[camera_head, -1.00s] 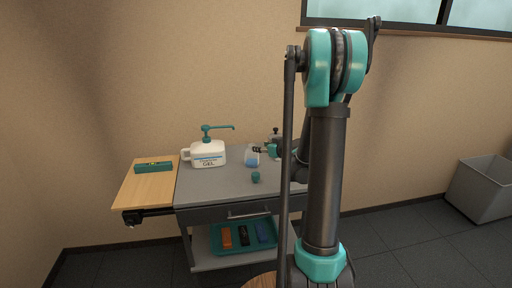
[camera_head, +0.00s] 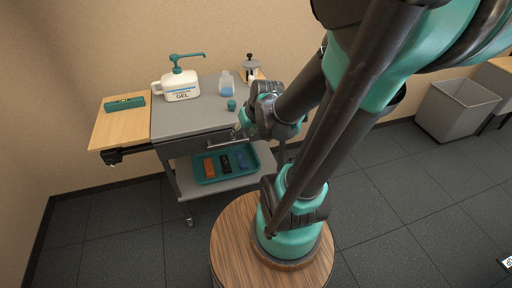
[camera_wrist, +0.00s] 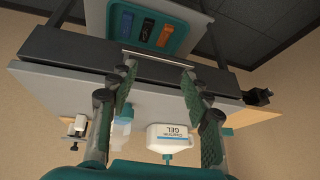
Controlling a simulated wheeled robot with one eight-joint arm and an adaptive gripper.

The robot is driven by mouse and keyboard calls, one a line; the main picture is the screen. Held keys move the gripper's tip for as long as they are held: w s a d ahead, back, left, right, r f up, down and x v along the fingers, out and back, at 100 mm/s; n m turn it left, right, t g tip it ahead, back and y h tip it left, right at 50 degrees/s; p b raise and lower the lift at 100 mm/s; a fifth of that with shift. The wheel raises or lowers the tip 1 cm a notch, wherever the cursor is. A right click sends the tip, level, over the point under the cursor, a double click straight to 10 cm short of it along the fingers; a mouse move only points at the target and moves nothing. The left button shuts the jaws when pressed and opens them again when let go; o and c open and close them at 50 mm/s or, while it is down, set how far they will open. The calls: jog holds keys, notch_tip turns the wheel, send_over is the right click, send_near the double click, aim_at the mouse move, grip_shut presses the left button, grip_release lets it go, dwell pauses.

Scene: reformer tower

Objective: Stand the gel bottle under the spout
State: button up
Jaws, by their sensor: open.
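The jug has a teal pump spout (camera_head: 187,56) that points right, towards the small bottle. The small bottle is apart from the jug. In the wrist view, which is upside down, the jug (camera_wrist: 169,139) and the pale small bottle (camera_wrist: 121,131) show beyond the fingers. My gripper (camera_wrist: 158,70) is open and empty, in front of the cart near the drawer handle (camera_wrist: 160,60). In the head view my gripper (camera_head: 242,132) is partly hidden.
A metal-and-white device (camera_head: 250,68) stands at the back right. A wooden side board (camera_head: 117,121) holds a teal level-like block (camera_head: 124,103). A teal tray (camera_head: 201,178) with several coloured blocks sits on the lower shelf.

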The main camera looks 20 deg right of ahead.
jog(key=shift+o, duration=0.6)
jog(key=s+d+f+m+g+h, duration=0.1)
jog(key=s+d+f, duration=0.1)
jog(key=s, duration=0.4)
jog(key=shift+s+d+h, duration=0.15)
jog(key=shift+h, duration=0.25)
jog(key=m+t+y, duration=0.6)
jog(key=m+t, duration=0.3)
jog(key=m, duration=2.3)
send_near(228, 74)
jog(key=x, duration=1.1)
jog(key=shift+r, duration=0.15)
jog(key=shift+w, duration=0.4)
